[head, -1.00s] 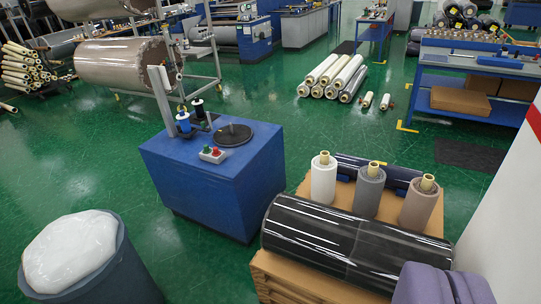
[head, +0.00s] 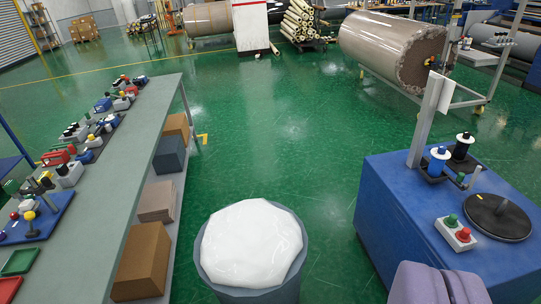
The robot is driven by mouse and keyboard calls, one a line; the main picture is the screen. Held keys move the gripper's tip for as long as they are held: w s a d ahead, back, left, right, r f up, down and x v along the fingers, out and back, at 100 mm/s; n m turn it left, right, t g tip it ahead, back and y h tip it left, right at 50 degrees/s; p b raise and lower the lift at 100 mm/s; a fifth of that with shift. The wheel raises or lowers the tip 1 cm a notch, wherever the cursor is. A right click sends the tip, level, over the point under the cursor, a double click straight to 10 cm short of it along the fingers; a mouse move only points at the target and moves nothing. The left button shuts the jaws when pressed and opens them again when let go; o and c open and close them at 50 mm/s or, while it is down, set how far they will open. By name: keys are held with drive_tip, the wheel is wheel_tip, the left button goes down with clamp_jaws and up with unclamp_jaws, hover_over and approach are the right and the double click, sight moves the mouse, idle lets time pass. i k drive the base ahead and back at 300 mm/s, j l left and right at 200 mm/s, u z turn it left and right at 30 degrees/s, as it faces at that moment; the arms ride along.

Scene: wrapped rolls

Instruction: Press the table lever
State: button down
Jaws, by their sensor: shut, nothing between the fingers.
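A long grey-topped table (head: 128,165) runs along the left side. Several small coloured devices with knobs and handles stand along its left edge, among them a blue board with knobs (head: 38,218) and a red device (head: 58,154). They are too small for me to tell which one is the table lever. My gripper (head: 447,270) shows at the bottom right as two purple padded fingers side by side. It is shut and empty, in front of a blue cabinet and, in the picture, well to the right of the table.
A bin with a white filled bag (head: 252,243) stands at bottom centre, between the table and the blue cabinet (head: 400,215). The cabinet carries a red and green button box (head: 456,233) and a black disc (head: 499,217). Boxes (head: 143,258) sit under the table.

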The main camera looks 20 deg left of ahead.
sight(29, 215)
drive_tip(key=i+j+u, duration=0.25)
drive_tip(key=u, duration=0.2)
drive_tip(key=i+j+u, duration=0.1)
drive_tip(key=i+u, duration=0.2)
drive_tip(key=u, duration=0.15)
drive_tip(key=i+u, duration=0.6)
drive_tip(key=u, duration=0.25)
drive_tip(key=i+l+u, duration=0.25)
drive_tip(key=u, duration=0.2)
drive_tip(key=i+l+u, duration=0.25)
drive_tip(key=i+j, duration=0.1)
